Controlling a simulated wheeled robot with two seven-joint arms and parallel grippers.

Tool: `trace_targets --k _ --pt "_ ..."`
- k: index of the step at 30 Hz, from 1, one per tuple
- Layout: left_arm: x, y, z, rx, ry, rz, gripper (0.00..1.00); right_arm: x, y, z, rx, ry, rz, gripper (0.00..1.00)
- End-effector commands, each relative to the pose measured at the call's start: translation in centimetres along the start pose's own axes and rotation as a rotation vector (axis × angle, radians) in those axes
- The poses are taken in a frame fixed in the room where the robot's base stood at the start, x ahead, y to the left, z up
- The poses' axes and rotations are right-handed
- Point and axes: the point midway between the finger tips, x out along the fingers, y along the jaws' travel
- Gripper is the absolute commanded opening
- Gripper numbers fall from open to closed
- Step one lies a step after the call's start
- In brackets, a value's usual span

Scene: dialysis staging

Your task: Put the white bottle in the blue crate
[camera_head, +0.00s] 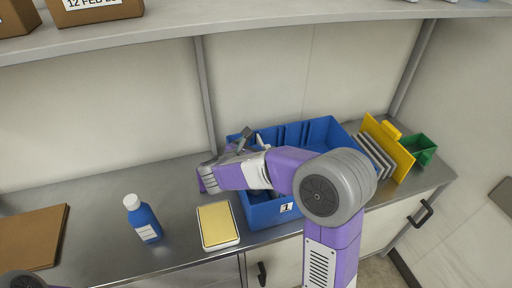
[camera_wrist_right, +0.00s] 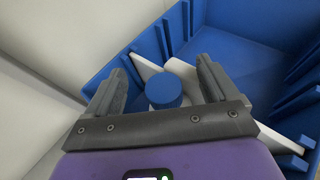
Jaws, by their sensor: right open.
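The blue crate (camera_head: 325,135) stands on the metal counter, with a small label marked 1 on its front. My right arm reaches over it from the front. My right gripper (camera_head: 246,140) is at the crate's left end, its fingers open. In the right wrist view my right gripper (camera_wrist_right: 160,85) has a round blue cap (camera_wrist_right: 163,90) between its open fingers, with the blue crate (camera_wrist_right: 235,70) around and beyond. White surfaces show beside the cap; the cap probably belongs to the white bottle, whose body is mostly hidden. My left gripper is not in view.
A blue bottle with a white cap (camera_head: 143,220) stands left on the counter. A white tray with a yellow top (camera_head: 217,224) lies before the crate. A yellow panel rack (camera_head: 388,146) and a green bin (camera_head: 420,148) stand right. A brown board (camera_head: 32,236) lies far left.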

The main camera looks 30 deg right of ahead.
Motion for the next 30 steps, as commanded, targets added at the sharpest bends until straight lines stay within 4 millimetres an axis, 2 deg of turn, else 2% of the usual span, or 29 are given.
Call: trace_targets --k 1,8,15,21,25,30 --pt "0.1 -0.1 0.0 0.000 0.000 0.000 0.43 0.4 -0.6 -2.0 -0.012 0.043 -0.019 0.97" --pt "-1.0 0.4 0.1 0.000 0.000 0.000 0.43 -0.4 -0.6 -0.4 -0.012 0.043 -0.018 0.97" --pt "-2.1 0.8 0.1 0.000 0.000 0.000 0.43 -6.1 -0.3 -0.1 -0.014 0.036 -0.009 0.97" --pt "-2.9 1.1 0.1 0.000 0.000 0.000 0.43 -10.1 -0.2 0.2 -0.012 0.034 -0.009 0.97" --pt "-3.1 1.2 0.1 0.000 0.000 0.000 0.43 -11.6 -0.2 0.2 -0.011 0.033 -0.011 0.97" --pt "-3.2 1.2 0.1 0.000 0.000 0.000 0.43 -12.4 -0.2 0.2 -0.010 0.032 -0.010 0.97"
